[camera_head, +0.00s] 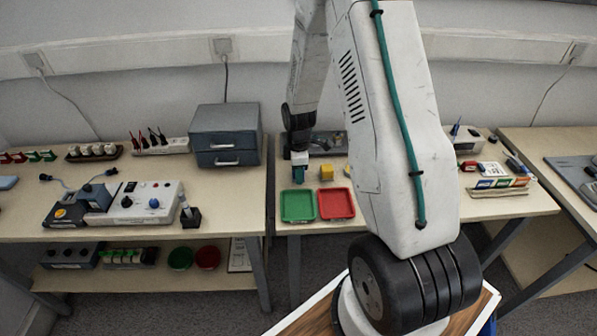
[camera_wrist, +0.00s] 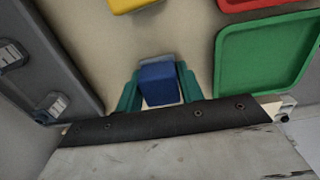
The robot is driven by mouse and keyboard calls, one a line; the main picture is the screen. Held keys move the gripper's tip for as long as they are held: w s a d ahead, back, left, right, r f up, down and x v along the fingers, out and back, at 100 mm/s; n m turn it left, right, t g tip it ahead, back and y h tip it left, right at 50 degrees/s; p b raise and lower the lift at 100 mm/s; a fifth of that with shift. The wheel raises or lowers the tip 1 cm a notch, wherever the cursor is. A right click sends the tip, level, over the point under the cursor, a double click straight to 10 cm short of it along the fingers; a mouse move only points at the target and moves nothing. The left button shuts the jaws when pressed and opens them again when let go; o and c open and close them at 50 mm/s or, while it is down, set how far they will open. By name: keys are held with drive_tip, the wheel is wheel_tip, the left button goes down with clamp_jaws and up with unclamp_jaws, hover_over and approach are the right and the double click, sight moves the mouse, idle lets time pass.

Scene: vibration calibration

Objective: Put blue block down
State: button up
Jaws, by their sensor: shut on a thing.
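The blue block (camera_wrist: 158,84) is between the two green fingers of my gripper (camera_wrist: 158,92) in the wrist view, and the gripper is shut on it. In the head view my gripper (camera_head: 299,172) points down over the table, behind the green tray; the block is too small to make out clearly there. From these views I cannot tell whether the block touches the table top.
A green tray (camera_head: 283,206) and a red tray (camera_head: 351,205) lie at the table's front edge. A yellow block (camera_head: 347,171) is to the right of my gripper. A grey drawer cabinet (camera_head: 226,120) stands to the left. Bare table top (camera_wrist: 95,45) shows around the gripper.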

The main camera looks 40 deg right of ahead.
drive_tip(key=shift+s+f, duration=0.1)
drive_tip(key=shift+f, duration=0.2)
